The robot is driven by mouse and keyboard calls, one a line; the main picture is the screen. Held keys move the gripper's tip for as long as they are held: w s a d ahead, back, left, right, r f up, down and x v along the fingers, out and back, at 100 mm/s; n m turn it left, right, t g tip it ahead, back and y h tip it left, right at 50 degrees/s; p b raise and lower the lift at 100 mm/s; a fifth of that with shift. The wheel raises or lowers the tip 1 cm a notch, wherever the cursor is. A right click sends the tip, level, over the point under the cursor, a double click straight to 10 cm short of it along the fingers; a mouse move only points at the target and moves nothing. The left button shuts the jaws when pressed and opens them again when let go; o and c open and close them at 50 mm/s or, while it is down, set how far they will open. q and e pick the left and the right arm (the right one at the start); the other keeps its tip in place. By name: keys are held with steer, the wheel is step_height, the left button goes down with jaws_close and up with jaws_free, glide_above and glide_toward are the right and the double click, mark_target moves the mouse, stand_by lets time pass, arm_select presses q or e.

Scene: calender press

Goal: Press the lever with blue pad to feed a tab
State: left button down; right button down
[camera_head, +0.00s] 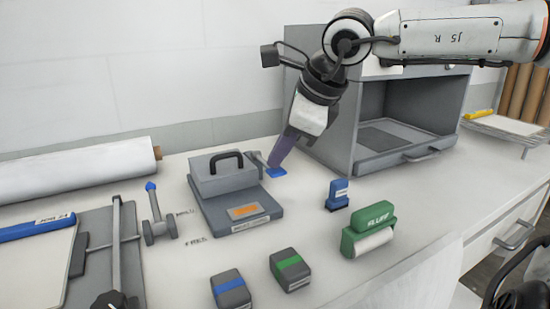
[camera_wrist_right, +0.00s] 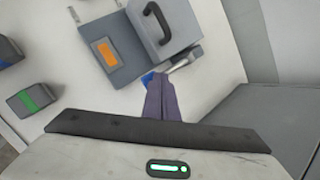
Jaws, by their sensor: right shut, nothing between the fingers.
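The grey press (camera_head: 226,188) with a black handle and an orange label stands in the middle of the table. Its lever ends in a blue pad (camera_head: 276,173) at the press's right side. My right gripper (camera_head: 277,162) is shut and empty, with its purple fingers pointing down at the blue pad. The fingertips are at or just above the pad; I cannot tell if they touch. In the right wrist view the fingers (camera_wrist_right: 163,98) cover part of the blue pad (camera_wrist_right: 148,78), and the lever arm (camera_wrist_right: 181,66) shows beside them. My left gripper is not in view.
A grey open cabinet (camera_head: 405,115) stands close behind and right of my right gripper. A blue stamp (camera_head: 338,194), a green roller (camera_head: 368,232) and two small blocks, one green-striped (camera_head: 290,269), one blue-striped (camera_head: 231,290), stand in front. A white roll (camera_head: 75,168) lies at left.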

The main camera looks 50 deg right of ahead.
steer(key=shift+w+d+r+p, duration=0.1)
steer(key=shift+w+r+p, duration=0.15)
steer(key=shift+r+p, duration=0.55)
steer(key=shift+w+r+p, duration=0.2)
steer(key=shift+r+p, duration=0.4)
steer(key=shift+r, duration=0.35)
steer(key=r+p, duration=0.2)
steer(key=w+r+p, duration=0.1)
steer(key=r+p, duration=0.1)
steer(key=shift+d+r, duration=0.2)
steer(key=shift+r, duration=0.2)
